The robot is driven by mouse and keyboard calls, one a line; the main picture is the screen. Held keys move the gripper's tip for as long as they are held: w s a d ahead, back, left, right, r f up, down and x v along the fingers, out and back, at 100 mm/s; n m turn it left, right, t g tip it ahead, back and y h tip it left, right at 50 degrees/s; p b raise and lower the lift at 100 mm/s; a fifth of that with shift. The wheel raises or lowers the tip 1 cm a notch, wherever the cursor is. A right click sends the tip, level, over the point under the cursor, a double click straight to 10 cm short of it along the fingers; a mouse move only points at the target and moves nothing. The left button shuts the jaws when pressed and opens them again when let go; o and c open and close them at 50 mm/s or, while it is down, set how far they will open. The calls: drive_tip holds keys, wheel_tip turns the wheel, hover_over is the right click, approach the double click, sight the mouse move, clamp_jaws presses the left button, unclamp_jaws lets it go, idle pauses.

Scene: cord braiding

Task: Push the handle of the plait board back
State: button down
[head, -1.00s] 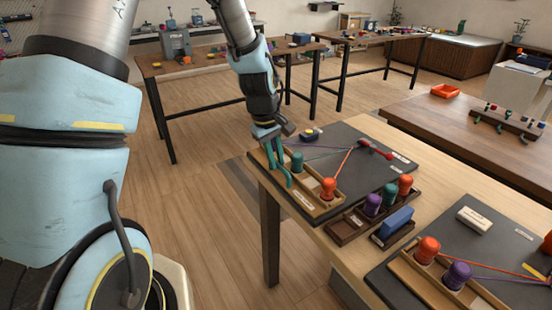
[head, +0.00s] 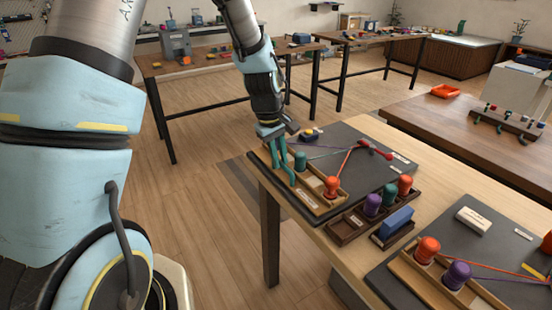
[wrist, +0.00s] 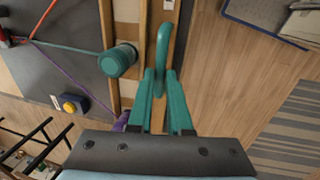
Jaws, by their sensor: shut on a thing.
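The plait board (head: 335,150) is a dark slab with a wooden rail (head: 318,207) along its near left edge. A teal bobbin (head: 300,161) and an orange bobbin (head: 331,187) stand at the rail; a purple bobbin (wrist: 121,122) shows partly in the wrist view. Cords run from them to a red piece (head: 375,150). The teal handle (wrist: 162,45) rises beside the rail in the wrist view. My gripper (wrist: 162,78) has its teal fingers shut on the handle's near part. In the head view my gripper (head: 284,170) hides most of the handle.
A dark tray (head: 345,231) with purple, teal and orange bobbins stands just right of the board, beside a blue block (head: 397,221). A second board (head: 500,240) is further right. A yellow-and-blue piece (head: 311,134) sits at the board's far edge. Floor is clear at left.

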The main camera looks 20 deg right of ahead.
sight(294, 166)
drive_tip(key=shift+w+d+r, duration=0.1)
drive_tip(key=shift+w+d, duration=0.1)
drive_tip(key=shift+d, duration=0.75)
drive_tip(key=shift+w+d, duration=0.2)
drive_tip(key=shift+d, duration=0.75)
drive_tip(key=c, duration=0.8)
unclamp_jaws()
drive_tip(key=shift+c, duration=0.2)
wheel_tip(294, 166, up, 10)
drive_tip(key=a+b, duration=0.2)
drive_tip(key=shift+s+r, duration=0.2)
drive_tip(key=shift+r, duration=0.05)
